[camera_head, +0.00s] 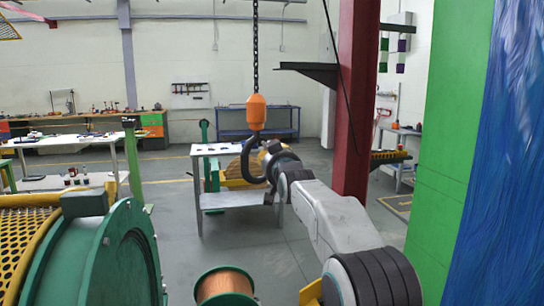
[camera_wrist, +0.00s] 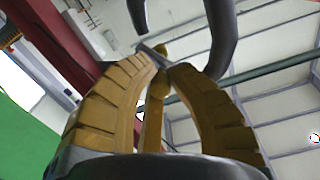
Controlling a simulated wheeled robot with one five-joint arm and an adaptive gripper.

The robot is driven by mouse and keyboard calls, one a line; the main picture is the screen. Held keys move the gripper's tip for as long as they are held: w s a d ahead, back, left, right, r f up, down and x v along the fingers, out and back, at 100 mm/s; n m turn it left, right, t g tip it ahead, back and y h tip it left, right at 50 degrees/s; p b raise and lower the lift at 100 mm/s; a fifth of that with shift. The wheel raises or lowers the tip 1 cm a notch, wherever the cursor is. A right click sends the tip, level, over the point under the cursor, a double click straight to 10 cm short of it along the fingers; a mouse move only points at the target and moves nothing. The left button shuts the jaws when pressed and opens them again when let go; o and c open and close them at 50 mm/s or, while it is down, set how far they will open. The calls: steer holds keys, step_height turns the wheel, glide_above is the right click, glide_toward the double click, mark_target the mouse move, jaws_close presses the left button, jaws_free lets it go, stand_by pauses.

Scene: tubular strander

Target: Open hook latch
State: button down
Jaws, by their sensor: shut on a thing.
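A dark crane hook (camera_head: 246,165) hangs under an orange hook block (camera_head: 256,112) in the head view. My gripper (camera_head: 268,150) is at the hook's opening, partly hidden by my own arm. In the wrist view, the dark curved parts of the hook (camera_wrist: 222,42) show above the yellow fingers. The fingertips of my gripper (camera_wrist: 161,66) come together on a small grey bar, the hook latch (camera_wrist: 151,51), which lies tilted between them. The latch is too small to make out in the head view.
A chain (camera_head: 255,45) runs up from the hook block. A grey table (camera_head: 215,200) stands behind the hook. A dark red column (camera_head: 355,100) rises to the right. A green reel (camera_head: 120,255) and a copper wire spool (camera_head: 225,285) are in front at the left.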

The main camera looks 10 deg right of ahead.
steer(key=c, duration=1.2)
jaws_free()
steer(key=shift+w, duration=0.1)
steer(key=s, duration=1.2)
